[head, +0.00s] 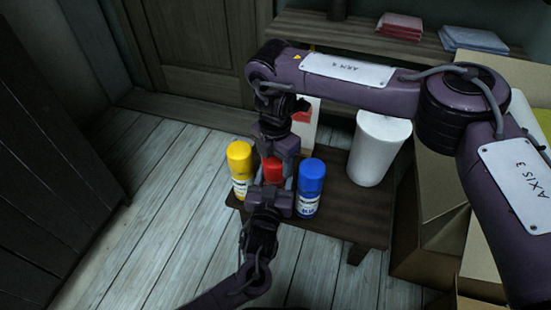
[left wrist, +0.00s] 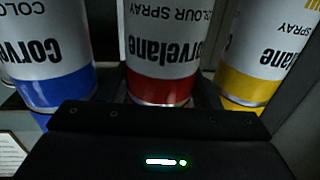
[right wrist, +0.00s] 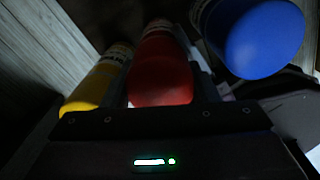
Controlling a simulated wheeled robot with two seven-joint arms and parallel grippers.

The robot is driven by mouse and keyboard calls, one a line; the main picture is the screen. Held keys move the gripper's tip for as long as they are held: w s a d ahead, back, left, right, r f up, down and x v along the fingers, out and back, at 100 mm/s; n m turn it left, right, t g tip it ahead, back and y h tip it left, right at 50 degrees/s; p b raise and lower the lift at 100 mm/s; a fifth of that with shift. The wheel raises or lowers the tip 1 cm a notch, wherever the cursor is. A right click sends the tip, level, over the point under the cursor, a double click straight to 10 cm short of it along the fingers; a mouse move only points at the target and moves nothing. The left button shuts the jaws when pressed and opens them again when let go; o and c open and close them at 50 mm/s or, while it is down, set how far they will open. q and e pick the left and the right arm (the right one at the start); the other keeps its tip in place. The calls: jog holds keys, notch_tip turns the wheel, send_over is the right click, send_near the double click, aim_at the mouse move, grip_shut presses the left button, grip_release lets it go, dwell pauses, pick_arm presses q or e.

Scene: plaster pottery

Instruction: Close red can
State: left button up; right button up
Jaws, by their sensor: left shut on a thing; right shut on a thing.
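The red can stands between a yellow can (head: 240,165) and a blue can (head: 310,185) on a small dark table (head: 345,215). Its red cap (head: 272,171) shows between my grippers; its body is mostly hidden in the head view. My left gripper (head: 270,190) comes from the front and is shut on the can's body (left wrist: 160,45), which looks upside down in the left wrist view. My right gripper (head: 278,158) comes from above and is shut on the red cap (right wrist: 160,75). Whether the cap is fully seated I cannot tell.
A white bin-like container (head: 378,148) stands at the table's right. Cardboard boxes (head: 435,215) are at the right. A shelf with folded red (head: 400,26) and blue (head: 472,40) cloths is at the back. The plank floor at left is clear.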

pick_arm(q)
jog(key=shift+r, duration=0.1)
pick_arm(e)
jog(key=shift+f, duration=0.35)
jog(key=o, duration=1.1)
jog(key=shift+r, duration=4)
pick_arm(q)
jog(key=o, duration=1.5)
jog(key=shift+c, duration=0.2)
jog(key=shift+s, duration=0.1)
